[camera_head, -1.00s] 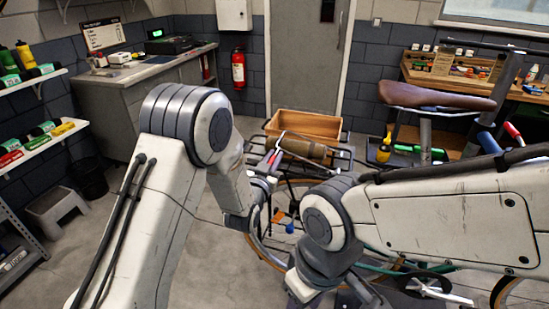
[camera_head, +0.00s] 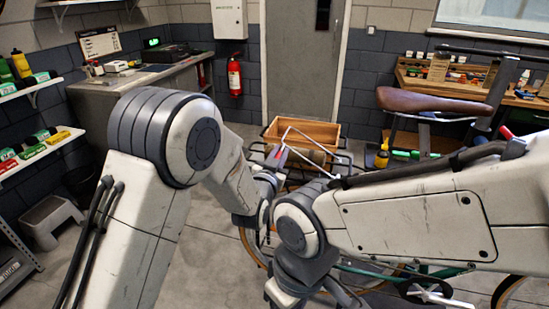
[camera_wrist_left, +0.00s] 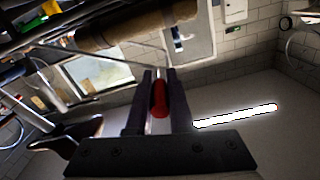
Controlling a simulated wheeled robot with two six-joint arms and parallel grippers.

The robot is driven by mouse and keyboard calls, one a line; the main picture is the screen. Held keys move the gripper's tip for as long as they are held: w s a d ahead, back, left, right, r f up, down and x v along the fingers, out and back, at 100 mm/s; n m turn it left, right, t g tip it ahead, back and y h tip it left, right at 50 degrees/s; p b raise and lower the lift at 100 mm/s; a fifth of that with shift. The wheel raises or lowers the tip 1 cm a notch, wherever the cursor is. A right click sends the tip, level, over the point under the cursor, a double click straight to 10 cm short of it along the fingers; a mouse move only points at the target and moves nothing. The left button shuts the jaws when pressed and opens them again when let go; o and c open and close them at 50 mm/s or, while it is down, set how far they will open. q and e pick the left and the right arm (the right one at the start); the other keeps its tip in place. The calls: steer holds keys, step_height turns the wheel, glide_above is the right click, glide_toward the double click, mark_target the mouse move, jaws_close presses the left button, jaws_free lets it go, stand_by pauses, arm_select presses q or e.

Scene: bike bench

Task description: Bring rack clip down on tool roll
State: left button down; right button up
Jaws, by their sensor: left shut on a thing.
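The rack clip (camera_head: 308,138) is a thin silver wire loop with a red grip. It stands raised and tilted over the rear rack. The tool roll (camera_head: 310,158) is a brown cylinder lying on the rack under the wire; it also shows in the left wrist view (camera_wrist_left: 140,25). My left gripper (camera_head: 274,160) is at the left end of the rack. In the left wrist view, its two dark fingers (camera_wrist_left: 159,95) are shut on the clip's red grip (camera_wrist_left: 160,98). My right arm crosses in front, and its gripper does not show clearly at the bottom edge.
A wooden crate (camera_head: 318,132) sits just behind the tool roll. The brown saddle (camera_head: 425,101) is to the right. A fire extinguisher (camera_head: 234,75) hangs on the back wall. A grey step stool (camera_head: 52,220) stands on the left floor.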

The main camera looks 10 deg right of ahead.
arm_select(q)
steer(key=shift+d+r, duration=0.1)
steer(key=c, duration=0.8)
jaws_free()
steer(key=shift+s+a, duration=0.25)
steer(key=shift+s, duration=0.25)
steer(key=b+v, duration=0.3)
steer(key=v, duration=0.6)
steer(key=shift+s, duration=0.25)
